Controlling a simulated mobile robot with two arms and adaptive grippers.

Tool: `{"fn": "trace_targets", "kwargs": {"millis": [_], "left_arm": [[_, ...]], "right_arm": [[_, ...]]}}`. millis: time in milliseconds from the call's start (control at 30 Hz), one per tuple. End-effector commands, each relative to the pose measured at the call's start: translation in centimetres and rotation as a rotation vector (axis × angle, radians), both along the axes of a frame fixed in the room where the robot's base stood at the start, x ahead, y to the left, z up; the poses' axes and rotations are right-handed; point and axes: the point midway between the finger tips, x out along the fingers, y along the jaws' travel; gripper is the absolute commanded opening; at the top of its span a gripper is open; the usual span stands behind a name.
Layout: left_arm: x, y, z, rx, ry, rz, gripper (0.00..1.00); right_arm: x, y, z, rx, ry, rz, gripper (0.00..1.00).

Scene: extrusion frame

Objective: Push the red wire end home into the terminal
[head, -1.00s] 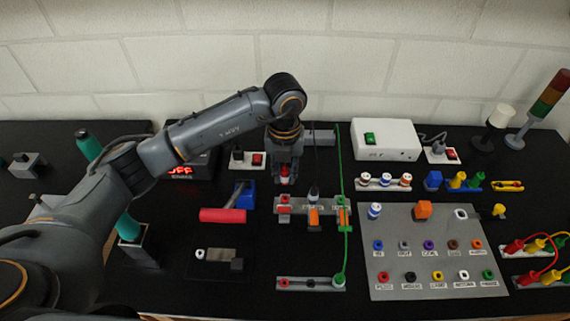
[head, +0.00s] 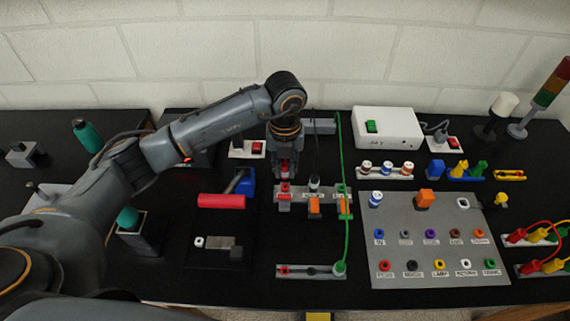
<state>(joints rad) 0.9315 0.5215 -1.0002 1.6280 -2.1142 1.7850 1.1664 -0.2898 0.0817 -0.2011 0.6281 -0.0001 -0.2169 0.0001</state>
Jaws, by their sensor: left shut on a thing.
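My left gripper (head: 285,172) points down from above and is shut on the red wire end (head: 285,189). The red wire end is at the left position of the grey terminal block (head: 299,192), which has orange levers (head: 314,206) in front. From here I cannot tell how deep the red end sits, or whether it only touches the opening. A black wire end (head: 314,183) stands upright in the middle position. A green wire (head: 345,180) runs past the right position to a lower strip. My right gripper is out of view.
A red-handled tool (head: 222,201) lies left of the block. A grey panel (head: 465,225) with labelled coloured sockets is at the right. A lower strip (head: 300,271) lies in front of the block. A white box (head: 388,137) stands behind. Bare black table lies between block and lower strip.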

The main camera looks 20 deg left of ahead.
Motion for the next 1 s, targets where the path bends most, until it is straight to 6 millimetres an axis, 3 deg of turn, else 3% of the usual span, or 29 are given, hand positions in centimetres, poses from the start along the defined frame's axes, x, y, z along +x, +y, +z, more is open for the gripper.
{"fn": "trace_targets", "kwargs": {"millis": [333,1000], "left_arm": [[0.0,0.0,-3.3,0.001,0.0,0.0,0.0],[0.0,0.0,-3.5,0.0,-0.001,0.0,0.0]], "right_arm": [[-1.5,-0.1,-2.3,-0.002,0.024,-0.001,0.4],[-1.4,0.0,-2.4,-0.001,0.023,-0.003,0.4]]}}
